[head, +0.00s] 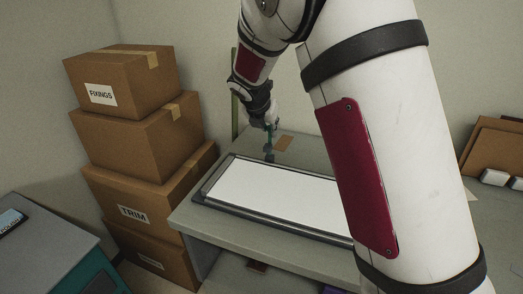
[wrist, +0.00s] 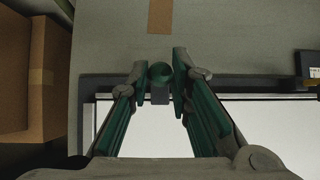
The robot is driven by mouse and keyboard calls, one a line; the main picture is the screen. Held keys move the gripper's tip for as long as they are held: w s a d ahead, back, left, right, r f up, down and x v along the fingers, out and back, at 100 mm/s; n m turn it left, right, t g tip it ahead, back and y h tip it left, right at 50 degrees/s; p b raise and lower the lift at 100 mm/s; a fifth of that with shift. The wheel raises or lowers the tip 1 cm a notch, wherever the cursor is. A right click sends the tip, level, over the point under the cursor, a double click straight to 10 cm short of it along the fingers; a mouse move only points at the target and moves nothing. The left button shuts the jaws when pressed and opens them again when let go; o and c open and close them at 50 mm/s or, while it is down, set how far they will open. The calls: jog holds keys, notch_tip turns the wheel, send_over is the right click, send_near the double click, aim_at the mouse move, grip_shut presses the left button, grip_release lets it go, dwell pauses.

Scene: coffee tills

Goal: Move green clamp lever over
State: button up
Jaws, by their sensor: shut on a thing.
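The green clamp lever (wrist: 160,72) stands between the fingertips of my gripper (wrist: 161,80) in the wrist view, with a small grey block (wrist: 160,96) just below it. My gripper (head: 264,121) is shut on the lever. In the head view the green lever (head: 269,139) shows small under the fingers, at the back edge of a dark frame (head: 221,206) holding a white panel (head: 275,188). The fingers partly hide the lever in the head view, and its exact tilt is hard to tell.
The frame lies on a grey table (head: 185,218). A flat tan piece (head: 284,143) lies behind the lever. Stacked cardboard boxes (head: 135,135) stand left of the table. A dark object (wrist: 308,65) sits at the right in the wrist view. My arm hides the frame's right part.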

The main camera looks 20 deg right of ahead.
jog(key=shift+s+a+f, duration=0.1)
jog(key=shift+s+a, duration=0.3)
jog(key=shift+s, duration=0.15)
jog(key=shift+s+a+f, duration=0.1)
jog(key=shift+s+a, duration=0.25)
jog(key=shift+s, duration=0.2)
jog(key=shift+a+f, duration=0.1)
jog(key=shift+s+a+f, duration=0.3)
jog(key=shift+s+a, duration=0.1)
jog(key=shift+s, duration=0.15)
jog(key=shift+s+a+f, duration=0.3)
jog(key=shift+s+a, duration=0.05)
jog(key=shift+s, duration=0.15)
jog(key=shift+s+a+f, duration=0.3)
jog(key=shift+s+f, duration=0.15)
jog(key=shift+f, duration=0.05)
jog(key=shift+s+a+f, duration=0.3)
jog(key=shift+s+f, duration=0.15)
jog(key=shift+f, duration=0.05)
